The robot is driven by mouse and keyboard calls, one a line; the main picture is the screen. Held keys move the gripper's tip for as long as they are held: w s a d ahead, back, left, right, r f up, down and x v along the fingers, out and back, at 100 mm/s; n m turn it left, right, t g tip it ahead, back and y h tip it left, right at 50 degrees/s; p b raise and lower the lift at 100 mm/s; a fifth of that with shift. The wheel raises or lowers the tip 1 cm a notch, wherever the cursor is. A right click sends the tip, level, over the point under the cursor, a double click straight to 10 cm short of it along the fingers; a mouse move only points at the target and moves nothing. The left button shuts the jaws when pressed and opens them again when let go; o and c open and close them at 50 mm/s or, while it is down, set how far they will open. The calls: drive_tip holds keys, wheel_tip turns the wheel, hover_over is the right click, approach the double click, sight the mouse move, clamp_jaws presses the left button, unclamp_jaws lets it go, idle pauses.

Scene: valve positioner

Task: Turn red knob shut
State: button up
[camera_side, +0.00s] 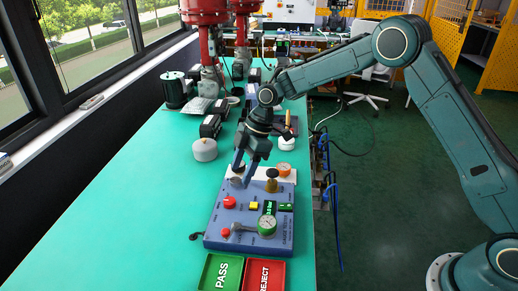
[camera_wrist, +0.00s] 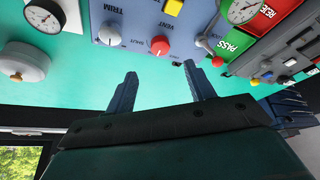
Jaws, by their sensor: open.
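The red knob (camera_side: 229,202) is on the upper left of the blue valve panel (camera_side: 210,238) in the side view. In the wrist view, the red knob (camera_wrist: 160,46) shows a pale pointer mark, with a "SHUT" label to its left. My gripper (camera_side: 242,179) is open above the panel's far left part, beyond the red knob and near the grey trim knob. In the wrist view, my open gripper (camera_wrist: 160,72) has its fingertips apart, with the red knob just past the gap between them. Nothing is held. The exact height above the panel is hard to tell.
Green PASS (camera_side: 219,273) and red REJECT (camera_side: 264,275) trays lie in front. The green table is clear to the left.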

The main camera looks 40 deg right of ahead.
sight(230, 200)
drive_tip(key=x, duration=1)
drive_tip(key=shift+d, duration=0.1)
drive_tip(key=c, duration=1)
